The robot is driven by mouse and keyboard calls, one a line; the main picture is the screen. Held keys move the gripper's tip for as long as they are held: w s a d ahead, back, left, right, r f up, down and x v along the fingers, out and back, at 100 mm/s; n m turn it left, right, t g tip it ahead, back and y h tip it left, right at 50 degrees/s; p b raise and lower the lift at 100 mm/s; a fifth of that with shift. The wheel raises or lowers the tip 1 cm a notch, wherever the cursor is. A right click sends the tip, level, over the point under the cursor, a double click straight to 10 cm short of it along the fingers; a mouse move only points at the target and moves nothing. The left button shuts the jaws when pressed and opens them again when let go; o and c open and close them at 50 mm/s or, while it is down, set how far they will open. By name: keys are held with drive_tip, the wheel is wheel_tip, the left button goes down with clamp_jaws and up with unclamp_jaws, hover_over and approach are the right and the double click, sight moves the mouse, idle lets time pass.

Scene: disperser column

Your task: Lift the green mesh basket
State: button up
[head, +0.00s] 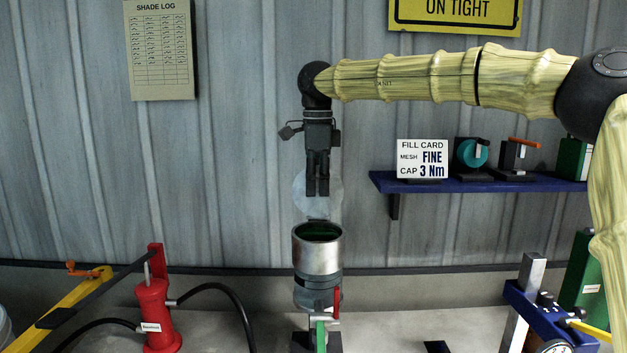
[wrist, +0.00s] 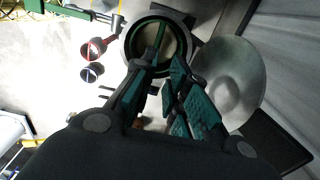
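A metal column (head: 317,258) stands upright below my gripper, with an open round top. Green shows just inside its rim, which looks like the green mesh basket (head: 318,230); the rest is hidden by the wall.
A pale round disc (head: 318,208) is behind my gripper. A red pump (head: 160,315) with black hoses stands left of the column. A blue shelf (head: 480,183) with a fill card is at right. A blue fixture (head: 545,310) stands lower right. Space around my gripper is clear.

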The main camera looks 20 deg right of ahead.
sight(312, 234)
drive_tip(key=f, duration=0.2)
drive_tip(key=f+p, duration=0.1)
drive_tip(key=f, duration=0.4)
drive_tip(key=shift+s+d+f, duration=0.1)
drive_tip(key=shift+s+f, duration=0.25)
drive_tip(key=shift+s+f+p, duration=0.15)
drive_tip(key=shift+f+p, duration=0.2)
drive_tip(key=shift+w+f, duration=0.2)
drive_tip(key=shift+f, duration=0.65)
drive_tip(key=shift+s, duration=0.15)
clamp_jaws()
